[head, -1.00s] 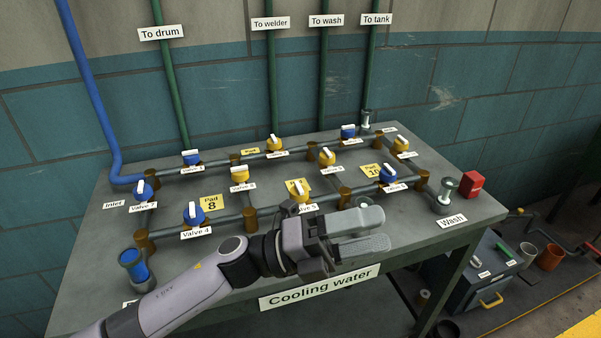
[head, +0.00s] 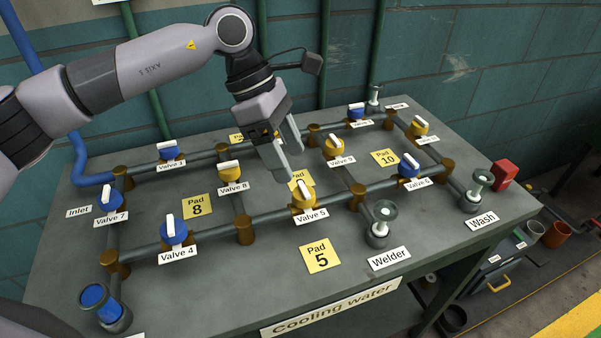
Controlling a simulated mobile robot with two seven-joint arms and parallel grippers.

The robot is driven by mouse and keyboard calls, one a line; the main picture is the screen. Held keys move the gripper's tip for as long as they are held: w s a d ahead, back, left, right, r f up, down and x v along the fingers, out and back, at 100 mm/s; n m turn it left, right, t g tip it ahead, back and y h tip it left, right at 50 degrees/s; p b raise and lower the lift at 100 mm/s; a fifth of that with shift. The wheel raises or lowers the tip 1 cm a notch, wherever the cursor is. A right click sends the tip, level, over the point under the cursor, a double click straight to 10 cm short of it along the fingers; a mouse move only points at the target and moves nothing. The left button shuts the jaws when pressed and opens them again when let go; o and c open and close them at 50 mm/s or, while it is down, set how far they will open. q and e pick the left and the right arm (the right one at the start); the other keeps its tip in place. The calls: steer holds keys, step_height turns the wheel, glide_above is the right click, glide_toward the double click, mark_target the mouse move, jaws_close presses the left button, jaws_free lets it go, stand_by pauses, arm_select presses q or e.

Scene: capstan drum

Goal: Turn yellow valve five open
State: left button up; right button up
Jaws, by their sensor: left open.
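Yellow valve five (head: 304,200) sits on the front pipe between valve 4 and valve 6, with its label "Valve 5" (head: 312,215) just below it. Its white handle stands on top, pointing up and to the left in the picture. My left gripper (head: 285,174) hangs from above, fingers pointing down, just above and behind valve five. It is open, with nothing seen between the fingers, and appears apart from the handle. A finger partly covers the yellow pad behind the valve. My right gripper is not in view.
Blue valve 4 (head: 174,232), yellow valve 8 (head: 232,172), yellow valve 9 (head: 334,146) and blue valve 6 (head: 409,165) surround it on the pipework. The Welder outlet (head: 380,225) stands to the right. The tabletop around the pad 5 plate (head: 320,256) is clear.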

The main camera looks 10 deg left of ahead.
mark_target(300, 187)
arm_select(q)
steer(key=shift+a+p+x, duration=0.2)
steer(key=shift+p+x, duration=0.2)
steer(key=shift+x, duration=2.95)
steer(key=shift+w+f, duration=0.1)
steer(key=shift+w, duration=0.05)
steer(key=c, duration=1)
